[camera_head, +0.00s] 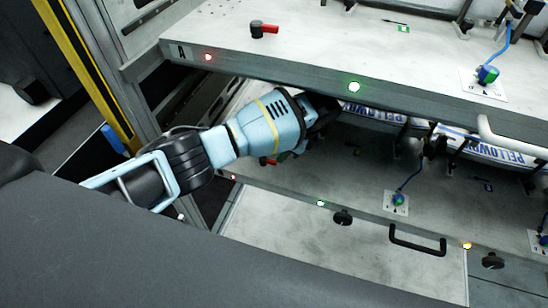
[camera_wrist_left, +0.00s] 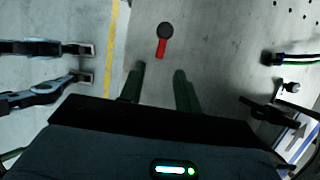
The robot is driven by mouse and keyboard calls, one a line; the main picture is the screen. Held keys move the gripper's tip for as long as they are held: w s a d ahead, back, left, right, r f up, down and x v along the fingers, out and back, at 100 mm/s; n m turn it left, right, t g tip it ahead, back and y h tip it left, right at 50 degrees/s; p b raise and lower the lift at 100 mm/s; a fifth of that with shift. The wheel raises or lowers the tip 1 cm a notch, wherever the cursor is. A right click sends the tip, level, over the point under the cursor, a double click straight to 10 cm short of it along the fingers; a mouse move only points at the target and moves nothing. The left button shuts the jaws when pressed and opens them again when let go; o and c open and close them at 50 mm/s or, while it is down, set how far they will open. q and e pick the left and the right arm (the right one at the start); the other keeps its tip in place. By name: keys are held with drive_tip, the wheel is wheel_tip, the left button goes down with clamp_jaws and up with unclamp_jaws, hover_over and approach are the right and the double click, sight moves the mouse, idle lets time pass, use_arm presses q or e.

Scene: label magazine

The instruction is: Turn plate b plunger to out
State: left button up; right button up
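In the left wrist view a round dark knob (camera_wrist_left: 165,30) with a short red lever (camera_wrist_left: 161,48) stands on a grey plate (camera_wrist_left: 215,40). The lever points toward my gripper. My left gripper (camera_wrist_left: 160,70) is open, its two dark green fingers apart and empty. The lever lies just beyond the fingertips, roughly in line with the gap. In the head view my left arm reaches under the upper plate (camera_head: 190,60), marked A, over the lower plate (camera_head: 345,190). A bit of red (camera_head: 267,161) shows below the wrist; the fingers are mostly hidden. My right gripper is not in view.
The upper plate overhangs my left wrist closely and carries its own red-levered knob (camera_head: 264,29). Label rolls (camera_head: 485,150) and a blue cable with a connector (camera_head: 396,200) are to the right. A black handle (camera_head: 417,243) is on the lower front edge.

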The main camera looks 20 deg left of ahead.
sight(273, 161)
use_arm(q)
drive_tip(key=shift+a+x, duration=0.2)
drive_tip(key=shift+x, duration=1.2)
drive_tip(key=shift+a+x, duration=0.2)
drive_tip(key=shift+x, duration=1.15)
drive_tip(key=shift+r, duration=0.15)
clamp_jaws()
